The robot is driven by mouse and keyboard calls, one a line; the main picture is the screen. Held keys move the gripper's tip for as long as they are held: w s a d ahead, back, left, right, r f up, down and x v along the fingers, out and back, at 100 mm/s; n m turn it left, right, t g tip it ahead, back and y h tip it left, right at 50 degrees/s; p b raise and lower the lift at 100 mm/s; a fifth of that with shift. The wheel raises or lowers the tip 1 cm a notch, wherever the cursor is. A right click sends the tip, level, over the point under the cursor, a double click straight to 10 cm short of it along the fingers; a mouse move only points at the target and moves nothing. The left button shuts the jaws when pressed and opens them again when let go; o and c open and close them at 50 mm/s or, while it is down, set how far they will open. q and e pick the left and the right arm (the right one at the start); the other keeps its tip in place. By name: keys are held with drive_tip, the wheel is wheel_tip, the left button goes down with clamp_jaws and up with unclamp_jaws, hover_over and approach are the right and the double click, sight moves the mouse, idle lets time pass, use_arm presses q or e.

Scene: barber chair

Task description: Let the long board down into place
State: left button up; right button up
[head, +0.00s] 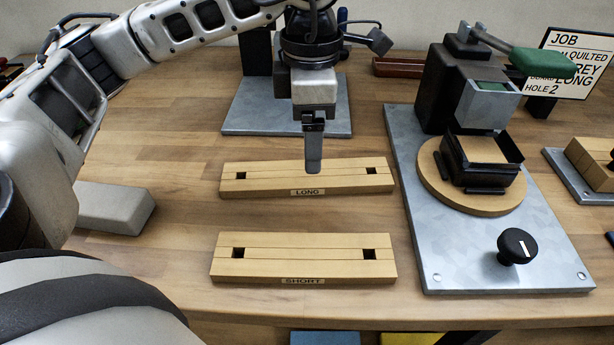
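A long pale wooden board labelled LONG (275,184) lies flat on the workbench in the middle, with a seam along it and a dark square hole near each end. My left gripper (313,160) points straight down over its middle, and its fingertips overlap the board's far edge in the picture. The fingers are seen edge-on as one dark strip, so their gap is hidden. I cannot tell whether they touch the board. A similar board labelled SHORT (255,268) lies nearer, parallel to it. My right gripper is not in view.
At the right, a grey metal plate (447,262) carries a round wooden turntable (432,182), a dark press with a green lever (540,62) and a black knob (517,246). Another metal plate (245,117) lies behind the boards. A job sign (575,62) stands back right.

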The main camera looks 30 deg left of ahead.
sight(307, 177)
use_arm(q)
drive_tip(key=shift+s+a+f, duration=0.1)
drive_tip(key=shift+s+f, duration=0.1)
drive_tip(key=shift+f, duration=1.35)
drive_tip(key=shift+s+f, duration=0.2)
drive_tip(key=shift+f, duration=1.35)
drive_tip(key=c, duration=1.2)
